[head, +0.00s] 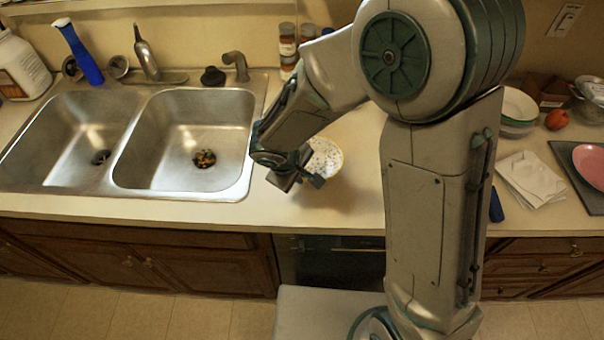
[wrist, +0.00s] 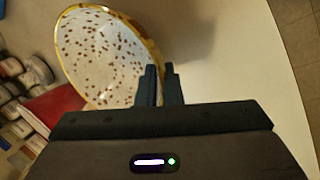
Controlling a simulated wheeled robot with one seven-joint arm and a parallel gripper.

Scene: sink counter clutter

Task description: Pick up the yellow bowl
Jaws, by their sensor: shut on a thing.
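The yellow bowl (head: 324,157) is at the counter's front part, right of the sink, in the head view. In the wrist view the bowl (wrist: 100,55) shows a yellow rim and a white inside with brown specks. My gripper (head: 302,178) is at the bowl's near left side in the head view. In the wrist view my gripper (wrist: 160,75) has its two fingers close together on the bowl's rim, at the right side of the bowl. The bowl looks tilted in the wrist view. Whether it touches the counter I cannot tell.
A double sink (head: 190,140) lies to the left. Spice jars (head: 287,45) stand at the back wall. At right are stacked bowls (head: 518,108), a tomato-like red item (head: 557,119), white napkins (head: 532,178) and a pink plate (head: 592,163). Bare counter (head: 350,205) lies in front of the bowl.

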